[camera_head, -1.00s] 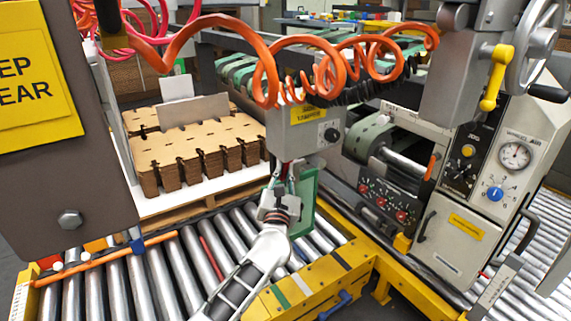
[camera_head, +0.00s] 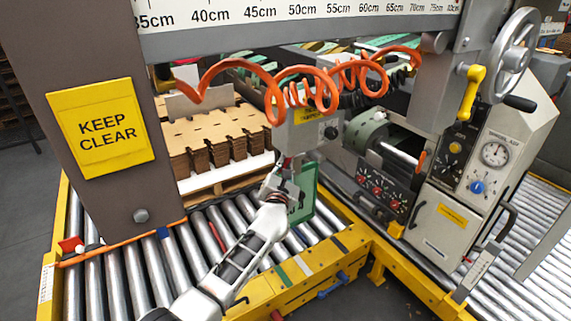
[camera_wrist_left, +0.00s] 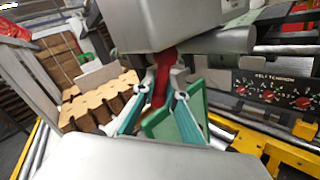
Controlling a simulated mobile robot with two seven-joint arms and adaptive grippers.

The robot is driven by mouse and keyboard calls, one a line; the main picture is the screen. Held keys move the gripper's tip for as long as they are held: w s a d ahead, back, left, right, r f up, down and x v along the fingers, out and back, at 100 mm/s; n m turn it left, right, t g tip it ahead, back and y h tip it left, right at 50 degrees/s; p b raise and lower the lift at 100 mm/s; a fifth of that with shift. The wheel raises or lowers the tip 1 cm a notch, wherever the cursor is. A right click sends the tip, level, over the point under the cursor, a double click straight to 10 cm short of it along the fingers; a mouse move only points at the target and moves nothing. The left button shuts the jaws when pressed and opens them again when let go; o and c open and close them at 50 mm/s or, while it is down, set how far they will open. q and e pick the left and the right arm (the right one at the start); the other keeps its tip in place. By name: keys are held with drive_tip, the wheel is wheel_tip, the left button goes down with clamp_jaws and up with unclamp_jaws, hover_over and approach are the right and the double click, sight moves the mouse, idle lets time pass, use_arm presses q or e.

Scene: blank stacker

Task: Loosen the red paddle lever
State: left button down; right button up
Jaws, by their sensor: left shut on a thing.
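The red paddle lever (camera_wrist_left: 160,82) hangs below a grey box in the left wrist view, between the two teal-padded fingers of my left gripper (camera_wrist_left: 158,112). The gripper is shut on it. In the head view my left gripper (camera_head: 287,176) is just under the grey box (camera_head: 310,128) with the yellow label, and it hides the lever there. A green frame (camera_head: 306,190) hangs right beside the gripper; in the left wrist view it (camera_wrist_left: 168,127) is close behind the fingers. My right gripper is in neither view.
A stack of brown cardboard blanks (camera_head: 215,135) stands left behind the gripper. A brown post with a yellow KEEP CLEAR sign (camera_head: 101,127) is at left. Orange coiled hose (camera_head: 265,85) hangs above. A grey machine panel (camera_head: 450,220) with dials is at right. Rollers (camera_head: 130,280) lie below.

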use_arm(q)
drive_tip(key=shift+f, duration=0.2)
drive_tip(key=c, duration=2)
unclamp_jaws()
drive_tip(key=shift+r, duration=0.1)
drive_tip(key=shift+s+r, duration=0.1)
drive_tip(key=shift+s, duration=0.05)
